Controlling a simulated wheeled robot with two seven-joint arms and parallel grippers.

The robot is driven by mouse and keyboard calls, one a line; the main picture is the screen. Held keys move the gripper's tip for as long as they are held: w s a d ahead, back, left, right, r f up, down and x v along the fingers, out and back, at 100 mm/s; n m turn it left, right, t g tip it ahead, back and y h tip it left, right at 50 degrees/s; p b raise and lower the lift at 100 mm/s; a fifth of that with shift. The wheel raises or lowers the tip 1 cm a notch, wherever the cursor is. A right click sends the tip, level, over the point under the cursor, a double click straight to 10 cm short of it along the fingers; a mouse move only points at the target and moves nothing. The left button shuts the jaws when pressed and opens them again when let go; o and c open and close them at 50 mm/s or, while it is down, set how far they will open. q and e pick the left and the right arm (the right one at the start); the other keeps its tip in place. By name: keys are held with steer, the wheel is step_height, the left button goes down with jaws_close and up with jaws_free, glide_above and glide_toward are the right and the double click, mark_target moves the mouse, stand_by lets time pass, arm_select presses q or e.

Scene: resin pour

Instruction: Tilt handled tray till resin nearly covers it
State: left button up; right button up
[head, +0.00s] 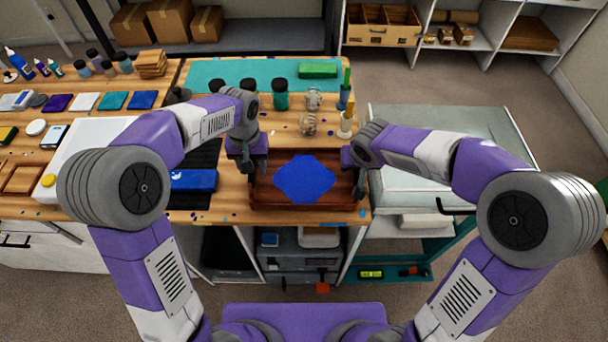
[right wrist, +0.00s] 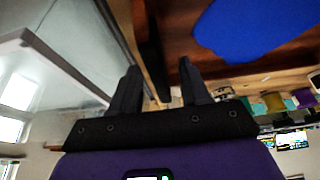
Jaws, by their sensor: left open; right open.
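The wooden handled tray (head: 265,193) sits at the front edge of the workbench, with a blue pool of resin (head: 304,179) across its middle. Bare brown floor shows around the pool, mainly at both ends. My left gripper (head: 252,172) is at the tray's left end, open. My right gripper (head: 357,180) is at the right end, open; in the right wrist view its two fingers (right wrist: 160,80) stand apart on either side of a dark strip at the tray's end. Blue resin also shows there (right wrist: 250,30). The handles are mostly hidden by the grippers in the head view.
A pale cabinet (head: 430,125) stands to the right. Open shelves lie below the bench.

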arm_select(q)
jaws_close()
arm_select(e)
jaws_close()
arm_select(q)
steer(key=shift+r, duration=0.1)
arm_select(e)
steer(key=shift+r, duration=0.1)
